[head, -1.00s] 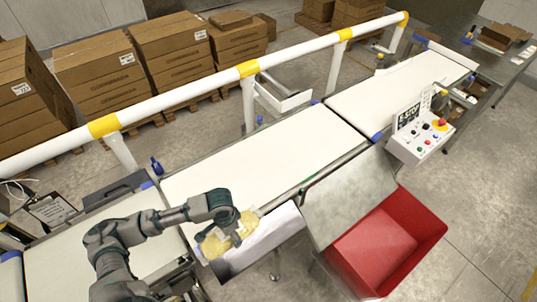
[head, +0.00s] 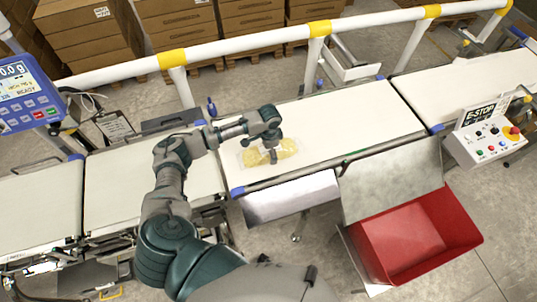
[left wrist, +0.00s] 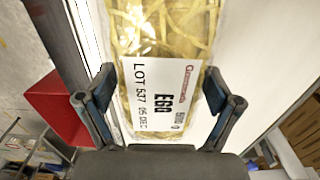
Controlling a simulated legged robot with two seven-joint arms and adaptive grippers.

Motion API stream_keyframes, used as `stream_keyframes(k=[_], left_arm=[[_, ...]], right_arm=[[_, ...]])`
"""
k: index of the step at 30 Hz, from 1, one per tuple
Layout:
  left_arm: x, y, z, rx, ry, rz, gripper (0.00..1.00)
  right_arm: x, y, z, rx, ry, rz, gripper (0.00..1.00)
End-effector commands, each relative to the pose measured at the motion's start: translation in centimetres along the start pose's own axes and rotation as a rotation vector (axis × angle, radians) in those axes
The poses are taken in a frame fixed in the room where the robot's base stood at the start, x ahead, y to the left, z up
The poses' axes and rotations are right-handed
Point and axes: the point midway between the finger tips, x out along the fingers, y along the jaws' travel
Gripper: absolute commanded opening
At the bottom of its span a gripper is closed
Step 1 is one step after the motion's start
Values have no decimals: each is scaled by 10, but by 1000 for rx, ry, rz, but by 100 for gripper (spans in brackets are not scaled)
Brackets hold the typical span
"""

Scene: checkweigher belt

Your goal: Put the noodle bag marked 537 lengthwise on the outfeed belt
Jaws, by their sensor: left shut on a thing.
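The noodle bag (head: 287,147) is clear with yellow noodles and a white label. In the left wrist view the label (left wrist: 160,95) reads EGG and LOT 537. My left gripper (head: 272,153) is shut on the bag from above, with its fingers on either side of it in the left wrist view (left wrist: 160,112). My right gripper is not in view.
A pale chute (head: 290,203) and a grey sloped plate (head: 390,182) adjoin the belt's near side, above a red bin (head: 465,235). An E-stop box (head: 487,140) stands at right. A white rail (head: 245,50) runs behind. The belt beyond the bag is clear.

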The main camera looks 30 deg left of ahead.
Motion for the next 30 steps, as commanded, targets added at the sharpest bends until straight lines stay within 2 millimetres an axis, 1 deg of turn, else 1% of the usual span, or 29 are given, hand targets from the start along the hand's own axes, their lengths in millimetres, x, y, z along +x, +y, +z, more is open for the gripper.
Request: stream_keyframes(k=[3,6,14,15,16,26,28,30], left_arm=[[16,0,0,0,-1,0,30],[27,-1,2,1,1,1,30],[30,-3,3,0,4,2,30],[31,-3,4,0,2,3,95],[31,-3,4,0,2,3,100],[29,-1,2,0,0,1,100],[26,-1,2,1,1,0,100],[18,-1,1,1,3,0,100]], right_arm=[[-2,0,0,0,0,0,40],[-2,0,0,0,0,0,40],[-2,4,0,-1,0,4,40],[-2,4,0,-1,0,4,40],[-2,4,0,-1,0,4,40],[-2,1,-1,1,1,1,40],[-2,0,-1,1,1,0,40],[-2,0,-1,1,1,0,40]])
